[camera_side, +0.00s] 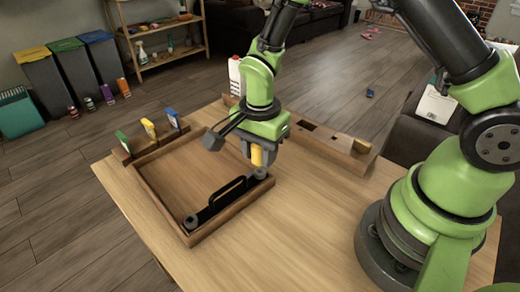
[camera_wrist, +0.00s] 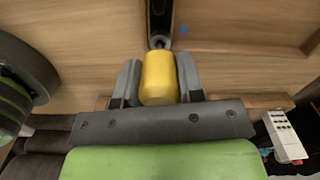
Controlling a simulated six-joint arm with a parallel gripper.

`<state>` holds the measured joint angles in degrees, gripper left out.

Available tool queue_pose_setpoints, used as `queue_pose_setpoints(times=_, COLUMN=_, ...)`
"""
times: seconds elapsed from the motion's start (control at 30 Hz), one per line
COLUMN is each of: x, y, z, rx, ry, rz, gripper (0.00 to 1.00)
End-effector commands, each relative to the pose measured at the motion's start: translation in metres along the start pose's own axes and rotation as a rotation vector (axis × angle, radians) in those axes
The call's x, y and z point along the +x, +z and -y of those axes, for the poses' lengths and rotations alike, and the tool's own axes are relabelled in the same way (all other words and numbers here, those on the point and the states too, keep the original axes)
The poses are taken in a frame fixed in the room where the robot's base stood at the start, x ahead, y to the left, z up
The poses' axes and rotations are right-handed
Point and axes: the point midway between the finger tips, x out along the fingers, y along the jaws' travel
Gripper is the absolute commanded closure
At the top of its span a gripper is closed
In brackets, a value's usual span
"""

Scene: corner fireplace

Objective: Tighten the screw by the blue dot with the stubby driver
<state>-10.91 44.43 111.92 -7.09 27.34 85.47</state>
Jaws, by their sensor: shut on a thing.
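My gripper (camera_side: 257,157) is shut on the yellow handle of the stubby driver (camera_wrist: 159,80), which sits between the two grey fingers. In the side view the yellow handle (camera_side: 257,154) is upright above the right end of a black handle (camera_side: 228,194) on a wooden tray (camera_side: 150,198). A grey round screw mount (camera_side: 260,174) lies just below the driver. In the wrist view a screw (camera_wrist: 158,41) shows at the end of the black handle, right beyond the driver. The blue dot (camera_wrist: 183,29) is just right of it. The driver's tip is hidden; I cannot tell whether it touches the screw.
Another grey round mount (camera_side: 190,222) is at the handle's left end. A small rack with green, yellow and blue items (camera_side: 148,129) stands along the tray's far left side. A slotted wooden holder (camera_side: 330,145) lies to the right. The table's front right is clear.

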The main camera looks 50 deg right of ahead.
Motion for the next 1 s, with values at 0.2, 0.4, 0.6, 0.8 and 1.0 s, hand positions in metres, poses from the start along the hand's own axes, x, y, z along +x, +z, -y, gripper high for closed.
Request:
queue_pose_setpoints(times=0.2, x=0.0001, y=0.0000, z=-0.0003, rx=0.003, ry=0.002, rz=0.000, gripper=0.84)
queue_pose_setpoints(times=0.4, x=0.0001, y=-0.0001, z=-0.0004, rx=0.200, ry=0.002, rz=0.000, gripper=0.84)
queue_pose_setpoints(times=0.6, x=0.0001, y=-0.0001, z=-0.0006, rx=0.281, ry=0.003, rz=0.000, gripper=0.84)
queue_pose_setpoints(times=0.8, x=0.0002, y=-0.0001, z=-0.0007, rx=0.283, ry=0.004, rz=0.000, gripper=0.84)
queue_pose_setpoints(times=1.0, x=0.0002, y=-0.0001, z=-0.0008, rx=0.480, ry=0.004, rz=-0.001, gripper=0.84)
